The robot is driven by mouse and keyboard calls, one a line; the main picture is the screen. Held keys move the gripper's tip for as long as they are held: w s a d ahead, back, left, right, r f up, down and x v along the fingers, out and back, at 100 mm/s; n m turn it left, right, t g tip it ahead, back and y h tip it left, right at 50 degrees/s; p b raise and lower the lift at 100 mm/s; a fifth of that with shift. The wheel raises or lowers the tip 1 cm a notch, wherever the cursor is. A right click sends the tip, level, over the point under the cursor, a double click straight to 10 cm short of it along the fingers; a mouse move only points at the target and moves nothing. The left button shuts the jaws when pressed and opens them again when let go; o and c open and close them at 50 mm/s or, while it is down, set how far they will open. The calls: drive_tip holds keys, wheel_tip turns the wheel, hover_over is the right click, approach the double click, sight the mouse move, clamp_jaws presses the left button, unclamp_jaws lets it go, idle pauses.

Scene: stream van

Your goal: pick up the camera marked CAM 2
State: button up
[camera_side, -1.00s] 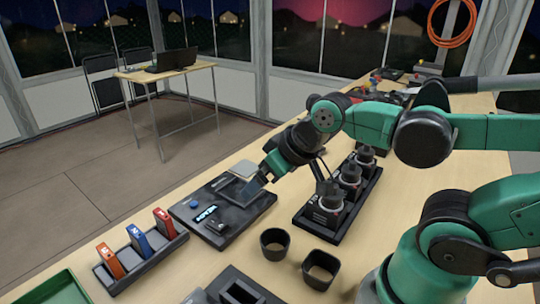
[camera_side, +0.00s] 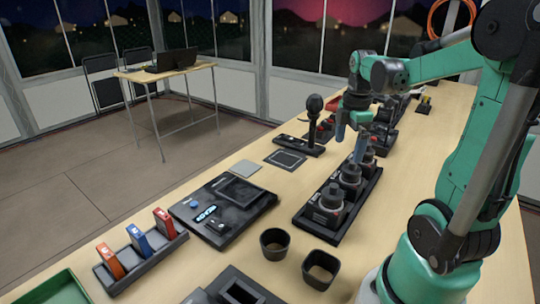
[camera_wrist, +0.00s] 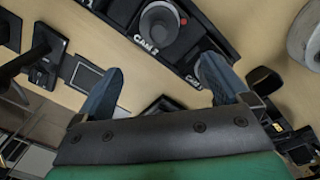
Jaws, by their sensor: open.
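The camera marked CAM 2 (camera_wrist: 162,22) shows at the top of the wrist view, a dark round-bodied device with its white label below it, partly cut off by the frame edge. It stands in a long black tray (camera_side: 313,229) that holds three similar dark cameras in a row; the labels are too small to read in the side view. My gripper (camera_wrist: 160,85) is open and empty, pointing down. In the side view my gripper (camera_side: 352,138) hangs above the tray's far end, near the rear camera. In the wrist view CAM 2 lies beyond the fingertips, not between them.
A round cup (camera_side: 274,244) and a square cup (camera_side: 320,269) stand before the tray. A control panel (camera_side: 222,224) lies to its left, with a rack (camera_side: 141,263) of coloured cartridges farther left. A microphone stand (camera_side: 299,146) and dark pad (camera_side: 285,159) lie behind.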

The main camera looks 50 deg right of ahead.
sight(352, 164)
drive_tip(key=shift+s+d+f+n, duration=0.2)
drive_tip(key=shift+s+d, duration=0.1)
drive_tip(key=shift+d, duration=0.1)
drive_tip(key=shift+s+d+f+n, duration=0.1)
drive_tip(key=shift+s+d+n, duration=0.15)
drive_tip(key=shift+d, duration=0.1)
drive_tip(key=shift+f, duration=2.65)
clamp_jaws()
